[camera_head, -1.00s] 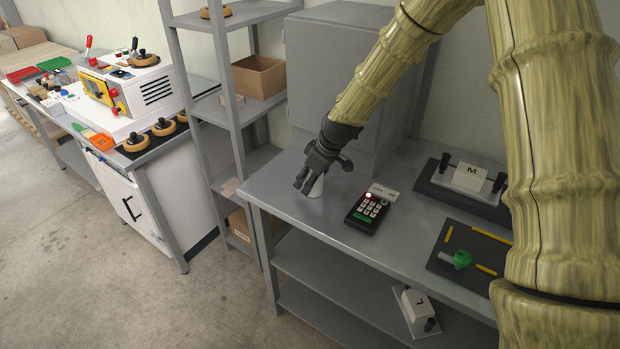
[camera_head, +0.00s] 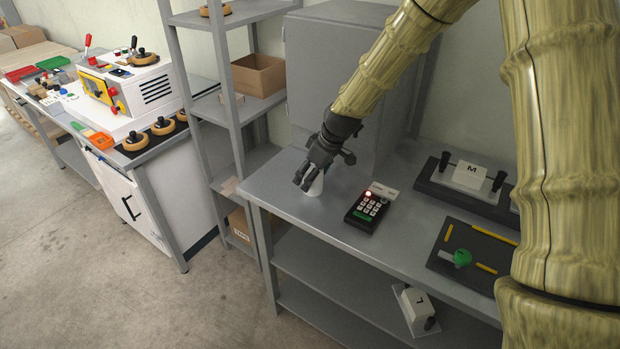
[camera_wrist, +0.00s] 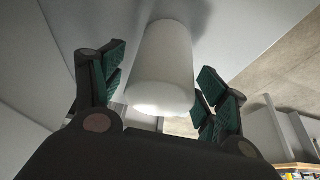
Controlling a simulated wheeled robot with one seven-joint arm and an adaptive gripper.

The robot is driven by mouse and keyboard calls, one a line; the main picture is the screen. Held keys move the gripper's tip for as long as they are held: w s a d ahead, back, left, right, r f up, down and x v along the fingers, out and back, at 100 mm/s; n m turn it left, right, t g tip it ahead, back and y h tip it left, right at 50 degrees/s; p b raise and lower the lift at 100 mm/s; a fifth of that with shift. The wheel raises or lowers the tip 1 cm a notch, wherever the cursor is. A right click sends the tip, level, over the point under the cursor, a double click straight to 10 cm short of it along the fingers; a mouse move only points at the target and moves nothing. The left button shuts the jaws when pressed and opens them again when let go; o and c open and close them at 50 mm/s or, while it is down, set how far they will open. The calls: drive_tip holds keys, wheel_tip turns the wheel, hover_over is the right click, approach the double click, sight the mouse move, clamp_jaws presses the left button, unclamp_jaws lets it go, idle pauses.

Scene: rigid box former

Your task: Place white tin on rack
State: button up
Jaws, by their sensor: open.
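The white tin (camera_head: 316,186) stands on the grey table (camera_head: 290,207) near its left end, partly hidden behind my fingers in the head view. In the wrist view the white tin (camera_wrist: 163,65) fills the space between the two finger pads, with a gap visible on each side. My gripper (camera_head: 309,180) is open around the tin and points down at it; the fingers also show in the wrist view (camera_wrist: 160,95). The grey shelf rack (camera_head: 228,90) stands just left of the table, with several levels.
A keypad device (camera_head: 367,208) lies right of the tin. A dark fixture marked M (camera_head: 466,180) and a black board with a green knob (camera_head: 475,258) lie farther right. The rack holds a cardboard box (camera_head: 259,76). A grey cabinet (camera_head: 335,75) stands behind my gripper.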

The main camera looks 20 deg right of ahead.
drive_tip(key=b+v, duration=0.1)
drive_tip(key=v, duration=0.9)
drive_tip(key=shift+s, duration=0.1)
idle(0.3)
